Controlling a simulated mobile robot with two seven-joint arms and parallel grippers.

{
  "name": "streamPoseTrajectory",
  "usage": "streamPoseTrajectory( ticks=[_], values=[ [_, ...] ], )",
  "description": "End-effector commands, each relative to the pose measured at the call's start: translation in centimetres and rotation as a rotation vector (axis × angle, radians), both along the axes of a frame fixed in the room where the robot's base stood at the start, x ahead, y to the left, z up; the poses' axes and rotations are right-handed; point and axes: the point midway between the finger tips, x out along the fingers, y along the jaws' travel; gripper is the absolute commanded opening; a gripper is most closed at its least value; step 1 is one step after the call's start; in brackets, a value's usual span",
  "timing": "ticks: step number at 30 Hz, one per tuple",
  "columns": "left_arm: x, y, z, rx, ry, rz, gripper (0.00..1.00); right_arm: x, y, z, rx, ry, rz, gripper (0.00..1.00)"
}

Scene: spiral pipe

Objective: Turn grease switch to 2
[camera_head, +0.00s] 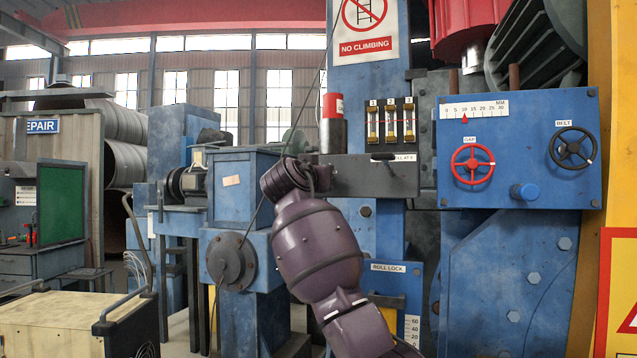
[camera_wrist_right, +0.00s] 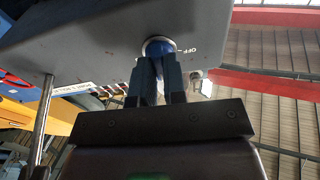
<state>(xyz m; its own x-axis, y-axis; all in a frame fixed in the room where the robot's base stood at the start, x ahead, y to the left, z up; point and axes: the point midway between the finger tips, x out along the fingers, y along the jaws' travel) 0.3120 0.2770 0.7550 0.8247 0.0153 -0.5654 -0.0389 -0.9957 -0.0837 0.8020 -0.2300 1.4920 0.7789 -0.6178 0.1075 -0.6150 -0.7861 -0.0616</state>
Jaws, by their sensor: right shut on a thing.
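The grease switch (camera_wrist_right: 159,47) is a round blue knob with a pale ring on the underside of a grey panel (camera_wrist_right: 100,30), in the right wrist view. The word OFF shows on the panel to the right of the knob; a 2 mark cannot be made out. My right gripper (camera_wrist_right: 158,66) is shut on the knob, one dark finger on each side. In the head view my purple right arm reaches up to the grey box (camera_head: 350,174) and hides its own gripper and the switch. My left gripper is in neither view.
A blue panel (camera_head: 540,110) at the right carries a red GAP handwheel (camera_head: 473,164), a black BELT handwheel (camera_head: 573,148) and a blue knob (camera_head: 524,192). Several gauge tubes (camera_head: 391,122) stand above the grey box. A metal rod (camera_wrist_right: 42,120) is left of the gripper.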

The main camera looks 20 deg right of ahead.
Motion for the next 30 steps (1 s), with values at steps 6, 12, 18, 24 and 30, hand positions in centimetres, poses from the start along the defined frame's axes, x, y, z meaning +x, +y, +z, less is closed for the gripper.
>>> streamPoseTrajectory(
  ticks=[6,12,18,24,30],
  values=[
    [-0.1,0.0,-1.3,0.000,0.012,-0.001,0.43,0.2,0.1,-0.5,0.137,-0.101,0.001,0.00],
    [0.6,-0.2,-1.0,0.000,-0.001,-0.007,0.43,0.1,0.1,-0.3,0.226,-0.172,0.001,0.00],
    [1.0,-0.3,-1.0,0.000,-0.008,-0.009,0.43,0.1,0.0,-0.3,0.277,-0.211,0.000,0.00],
    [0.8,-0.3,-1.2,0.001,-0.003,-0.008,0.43,0.0,0.0,-0.2,0.295,-0.227,-0.001,0.00],
    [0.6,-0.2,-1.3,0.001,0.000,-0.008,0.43,0.0,0.0,-0.1,0.297,-0.230,0.000,0.00]
  ],
)
